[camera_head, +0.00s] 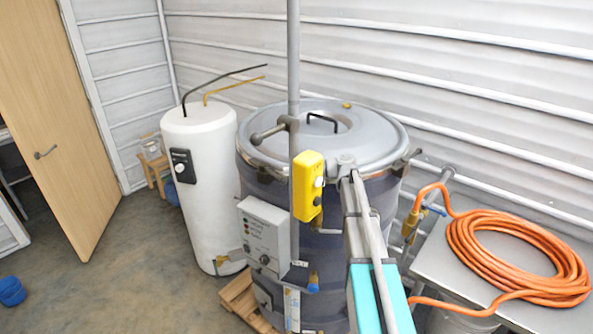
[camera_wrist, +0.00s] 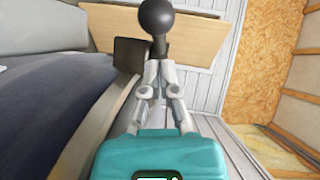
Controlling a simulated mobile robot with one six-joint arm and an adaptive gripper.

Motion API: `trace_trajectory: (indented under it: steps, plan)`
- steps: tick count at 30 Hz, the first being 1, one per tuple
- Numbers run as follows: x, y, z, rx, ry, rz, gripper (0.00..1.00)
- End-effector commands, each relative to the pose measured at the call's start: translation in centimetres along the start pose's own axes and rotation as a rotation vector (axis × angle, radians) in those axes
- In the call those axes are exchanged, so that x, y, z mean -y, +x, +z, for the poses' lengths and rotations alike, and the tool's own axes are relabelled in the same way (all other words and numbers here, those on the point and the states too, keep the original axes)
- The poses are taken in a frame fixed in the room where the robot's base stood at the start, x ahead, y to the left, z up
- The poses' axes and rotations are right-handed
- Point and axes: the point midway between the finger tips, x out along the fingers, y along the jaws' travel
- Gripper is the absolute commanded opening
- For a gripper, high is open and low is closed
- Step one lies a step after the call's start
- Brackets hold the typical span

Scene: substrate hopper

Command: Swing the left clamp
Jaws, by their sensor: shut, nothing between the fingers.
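The drum-shaped hopper (camera_head: 330,235) has a grey round lid (camera_head: 350,140) with a black handle. A left clamp (camera_head: 268,133) with a grey arm sits at the lid's left rim. Another clamp (camera_head: 408,159) shows at the right rim. My gripper (camera_head: 346,166) is over the front rim, its tips hard to tell from grey hardware there. In the wrist view my gripper (camera_wrist: 158,68) has its fingers together and empty. A dark ball knob (camera_wrist: 157,17) on a short stem lies just past the fingertips, beside a dark block (camera_wrist: 130,55). Contact and which clamp it belongs to are unclear.
A grey pole (camera_head: 294,70) with a yellow control box (camera_head: 307,185) stands in front of the hopper. A white tank (camera_head: 205,190) is at left. An orange hose coil (camera_head: 515,255) lies on a table (camera_head: 430,260) at right. The floor at left is mostly clear.

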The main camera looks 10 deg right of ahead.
Motion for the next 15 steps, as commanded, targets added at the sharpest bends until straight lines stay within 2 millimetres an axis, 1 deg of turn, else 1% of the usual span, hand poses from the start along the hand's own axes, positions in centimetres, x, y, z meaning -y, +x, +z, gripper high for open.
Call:
trace_trajectory:
  steps: [1, 4, 15]
  plan:
    - [-0.05, 0.37, 0.49, 0.001, 0.000, 0.000, 0.00]
    - [-0.03, 0.74, 0.83, 0.000, 0.000, 0.000, 0.00]
    - [-0.01, 0.90, 0.96, -0.001, 0.000, 0.000, 0.00]
